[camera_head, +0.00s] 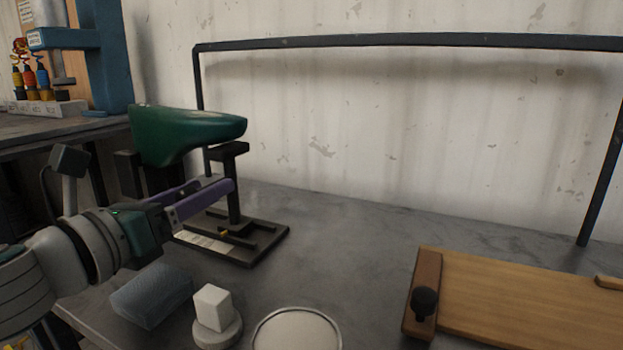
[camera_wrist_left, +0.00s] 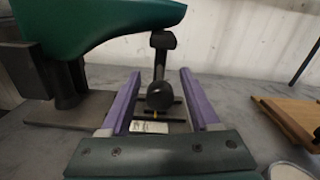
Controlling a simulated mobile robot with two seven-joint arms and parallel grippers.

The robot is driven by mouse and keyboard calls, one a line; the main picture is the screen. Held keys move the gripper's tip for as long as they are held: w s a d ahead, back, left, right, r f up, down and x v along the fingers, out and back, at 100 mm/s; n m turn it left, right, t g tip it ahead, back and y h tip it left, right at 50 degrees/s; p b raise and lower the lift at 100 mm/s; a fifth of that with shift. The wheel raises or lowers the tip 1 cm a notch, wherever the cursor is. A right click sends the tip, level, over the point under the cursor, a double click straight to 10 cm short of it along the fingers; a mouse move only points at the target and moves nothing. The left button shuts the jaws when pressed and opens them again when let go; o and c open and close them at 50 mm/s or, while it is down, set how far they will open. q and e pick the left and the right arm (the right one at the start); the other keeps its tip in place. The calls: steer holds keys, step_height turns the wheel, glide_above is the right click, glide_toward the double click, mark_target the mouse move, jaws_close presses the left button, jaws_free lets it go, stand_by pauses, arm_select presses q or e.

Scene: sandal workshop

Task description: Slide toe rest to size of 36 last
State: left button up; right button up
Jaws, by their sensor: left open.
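The green last (camera_head: 190,133) is mounted heel-left on a dark stand (camera_head: 265,250), its toe pointing right. The black toe rest (camera_head: 230,150) is a post with a flat pad under the toe; whether the pad touches the last I cannot tell. A pale scale strip and small yellow pointer (camera_head: 223,232) lie at its foot. My left gripper (camera_head: 226,187) is open, its purple fingers in front of the post. In the left wrist view, a round black knob (camera_wrist_left: 160,96) on the toe rest (camera_wrist_left: 160,58) shows between the spread fingers (camera_wrist_left: 161,76), with gaps on both sides.
A grey-blue block (camera_head: 152,295), a white cube on a round base (camera_head: 213,308) and a round pale dish (camera_head: 297,330) stand at the front. A wooden board (camera_head: 530,300) with a black knob lies right. A dark frame rail (camera_head: 400,40) spans the back. Mid-table is clear.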

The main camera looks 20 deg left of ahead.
arm_select(q)
steer(key=shift+w+d, duration=0.15)
steer(key=shift+w, duration=1.75)
steer(key=shift+c, duration=0.3)
jaws_close()
